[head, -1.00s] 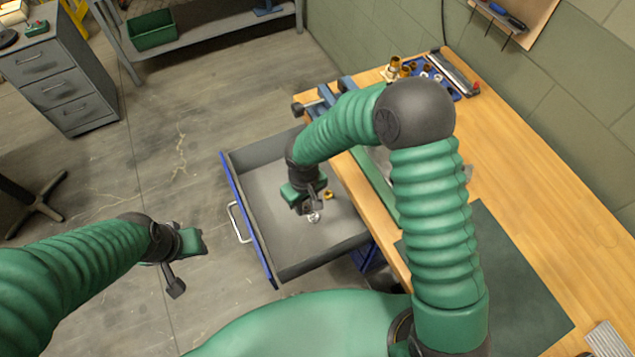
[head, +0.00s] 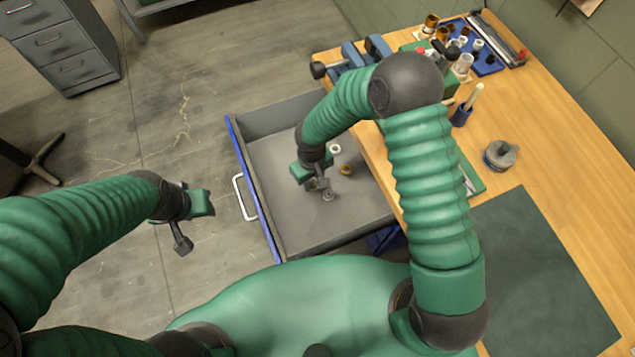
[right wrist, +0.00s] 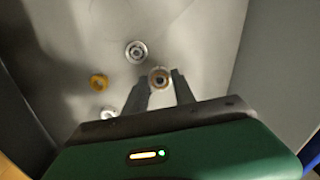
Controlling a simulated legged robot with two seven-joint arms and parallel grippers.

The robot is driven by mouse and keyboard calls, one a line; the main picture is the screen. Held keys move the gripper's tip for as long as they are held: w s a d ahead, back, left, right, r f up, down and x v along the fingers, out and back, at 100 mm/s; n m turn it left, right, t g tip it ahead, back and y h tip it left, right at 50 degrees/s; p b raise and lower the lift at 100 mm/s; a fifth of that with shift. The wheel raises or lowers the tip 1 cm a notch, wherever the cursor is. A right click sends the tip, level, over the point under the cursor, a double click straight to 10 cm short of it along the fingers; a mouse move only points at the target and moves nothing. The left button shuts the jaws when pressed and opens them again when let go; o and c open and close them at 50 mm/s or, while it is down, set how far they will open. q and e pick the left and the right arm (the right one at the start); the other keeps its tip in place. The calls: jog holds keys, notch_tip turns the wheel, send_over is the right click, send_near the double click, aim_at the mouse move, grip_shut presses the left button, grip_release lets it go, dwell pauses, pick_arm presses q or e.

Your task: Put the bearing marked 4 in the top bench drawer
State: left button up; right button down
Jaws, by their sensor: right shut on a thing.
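The open drawer (head: 285,228) has a grey inside and a blue front. My right gripper (head: 320,184) is inside it, pointing down, and also shows in the right wrist view (right wrist: 162,88). It is shut on a small round bearing (right wrist: 160,77) with a dark centre. I cannot read a mark on it. A silver ring-shaped part (right wrist: 136,51), a yellow-brass one (right wrist: 99,82) and a pale one (right wrist: 109,113) lie apart on the drawer floor. My left gripper (head: 200,205) is over the floor left of the drawer; its finger opening is unclear.
The wooden bench (head: 560,150) stands on the right, with a dark green mat (head: 535,270), a grey round part (head: 500,154) and a blue vise (head: 362,50). Brass and white parts stand at its back. A grey cabinet (head: 65,45) is at the far left.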

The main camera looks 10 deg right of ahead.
aim_at(313, 183)
notch_tip(313, 183, down, 4)
jog(key=shift+d+f, duration=0.1)
jog(key=shift+d, duration=0.1)
jog(key=c, duration=1)
grip_release()
jog(key=shift+f, duration=0.1)
jog(key=shift+c, duration=0.2)
